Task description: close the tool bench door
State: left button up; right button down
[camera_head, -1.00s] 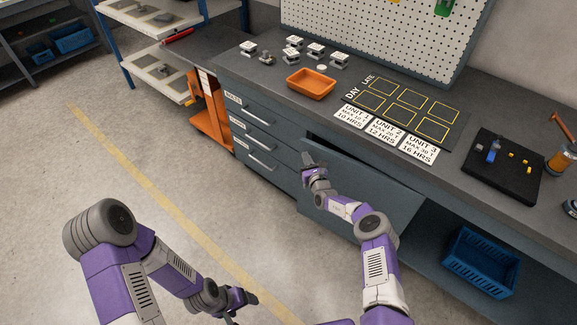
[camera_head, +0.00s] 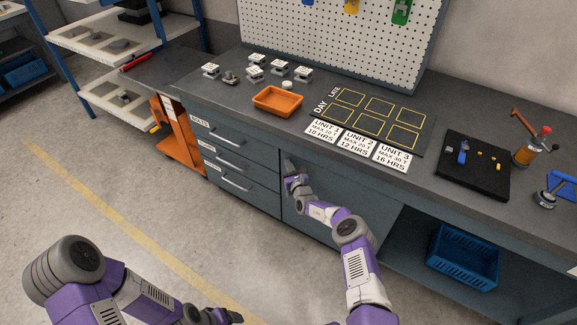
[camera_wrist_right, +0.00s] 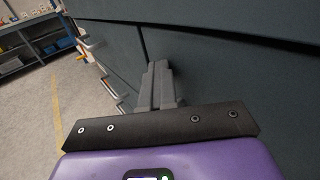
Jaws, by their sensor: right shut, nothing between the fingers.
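The tool bench door (camera_head: 322,228) is a grey panel right of the drawers, under the worktop. In the head view it sits about flush with the bench front; no gap shows along its top. My right gripper (camera_head: 289,166) is shut and empty, at the door's upper left part. In the right wrist view its closed fingers (camera_wrist_right: 155,78) point at the grey door face (camera_wrist_right: 215,75), close to or touching it, just right of the vertical seam. My left gripper (camera_head: 232,317) is low in the head view, away from the bench; its jaws are too small to read.
Drawers with bar handles (camera_head: 228,139) are left of the door. An orange tray (camera_head: 278,101) and several small parts stand on the worktop. A blue crate (camera_head: 463,257) sits on the open lower shelf at right. Floor in front is clear.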

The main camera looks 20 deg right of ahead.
jog(key=shift+d+r+p, duration=0.25)
jog(key=shift+r+p, duration=0.2)
jog(key=shift+p, duration=0.05)
jog(key=s+a+p, duration=0.8)
jog(key=s+a, duration=0.1)
jog(key=a, duration=0.2)
jog(key=shift+f, duration=0.45)
jog(key=shift+a, duration=0.15)
